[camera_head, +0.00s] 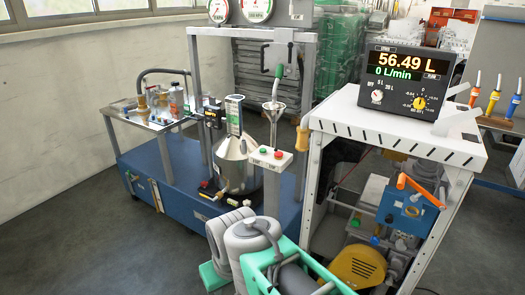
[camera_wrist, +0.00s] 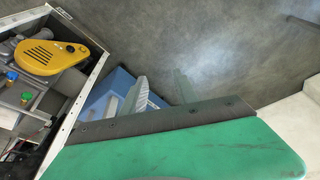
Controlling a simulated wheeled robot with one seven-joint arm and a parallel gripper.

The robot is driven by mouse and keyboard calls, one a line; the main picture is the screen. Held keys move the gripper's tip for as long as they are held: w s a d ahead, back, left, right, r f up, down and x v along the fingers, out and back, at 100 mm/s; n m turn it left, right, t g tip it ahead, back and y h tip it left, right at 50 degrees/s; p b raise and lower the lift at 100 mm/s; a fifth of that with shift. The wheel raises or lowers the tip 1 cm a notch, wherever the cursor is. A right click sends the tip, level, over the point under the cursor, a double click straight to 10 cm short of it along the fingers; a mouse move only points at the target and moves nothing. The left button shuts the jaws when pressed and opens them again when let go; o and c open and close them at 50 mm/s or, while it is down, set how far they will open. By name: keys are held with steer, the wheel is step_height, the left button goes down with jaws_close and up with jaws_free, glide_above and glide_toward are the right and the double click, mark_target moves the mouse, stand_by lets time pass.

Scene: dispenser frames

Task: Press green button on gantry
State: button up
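The green button (camera_head: 263,150) is on the light control box (camera_head: 268,164) of the gantry, left of a red button (camera_head: 278,154). My arm rises from the bottom centre of the head view, below and in front of the box, and my gripper cannot be made out there. In the wrist view, the green body and dark bar of my gripper (camera_wrist: 160,95) fill the lower part. Pale and green finger-like parts stick up beyond the bar, but their opening is unclear. The buttons do not show in the wrist view.
A white-topped bench (camera_head: 400,135) with a flow display (camera_head: 405,78) stands right of the gantry. An orange lever (camera_head: 418,188) sticks out of the bench. The gantry's blue base (camera_head: 175,190) extends left. Grey floor (camera_head: 80,250) is clear at lower left.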

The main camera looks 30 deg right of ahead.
jaws_close()
stand_by(1.1)
